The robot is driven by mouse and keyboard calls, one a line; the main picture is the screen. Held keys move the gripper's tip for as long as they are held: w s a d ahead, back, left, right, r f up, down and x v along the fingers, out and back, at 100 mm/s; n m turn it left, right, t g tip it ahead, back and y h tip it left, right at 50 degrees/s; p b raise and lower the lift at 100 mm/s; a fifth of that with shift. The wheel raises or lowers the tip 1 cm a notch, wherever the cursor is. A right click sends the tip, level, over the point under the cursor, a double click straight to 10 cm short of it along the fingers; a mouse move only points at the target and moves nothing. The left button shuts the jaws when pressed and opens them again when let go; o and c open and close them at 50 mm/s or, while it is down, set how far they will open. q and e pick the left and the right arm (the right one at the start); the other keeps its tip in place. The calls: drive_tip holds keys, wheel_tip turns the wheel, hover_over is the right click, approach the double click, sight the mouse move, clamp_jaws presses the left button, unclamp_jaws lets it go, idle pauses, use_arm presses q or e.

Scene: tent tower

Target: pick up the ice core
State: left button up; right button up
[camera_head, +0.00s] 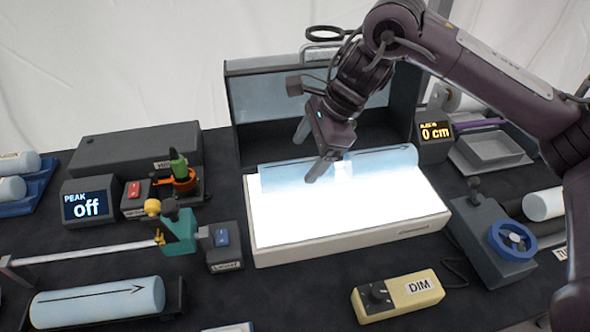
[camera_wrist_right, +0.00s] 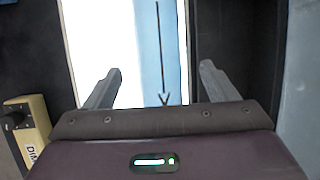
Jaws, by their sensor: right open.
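An ice core (camera_head: 283,176), a pale blue cylinder, lies lengthwise along the back of the glowing white light table (camera_head: 345,233). It also shows in the right wrist view (camera_wrist_right: 148,45), with a dark arrow along it, between my fingers. My right gripper (camera_head: 310,158) is open above the core's middle and hides part of it. In the right wrist view my right gripper (camera_wrist_right: 158,88) has its fingers spread to either side of the core. Contact cannot be told. A second ice core (camera_head: 98,302) with an arrow lies in a dark cradle at the front left. My left gripper is out of view.
A dark open-fronted box (camera_head: 320,68) stands behind the light table. A yellow DIM control (camera_head: 398,295) is in front, and a blue handwheel device (camera_head: 492,240) is at right. A teal device (camera_head: 178,235) on a rail and a PEAK display (camera_head: 90,202) are at left.

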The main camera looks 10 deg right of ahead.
sight(302, 164)
drive_tip(key=p+x, duration=0.1)
drive_tip(key=x, duration=0.3)
drive_tip(key=shift+f, duration=0.3)
drive_tip(key=shift+a+f, duration=0.1)
drive_tip(key=shift+f, duration=0.1)
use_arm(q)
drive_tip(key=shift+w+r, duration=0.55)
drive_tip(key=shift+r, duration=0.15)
use_arm(e)
drive_tip(key=c, duration=1.3)
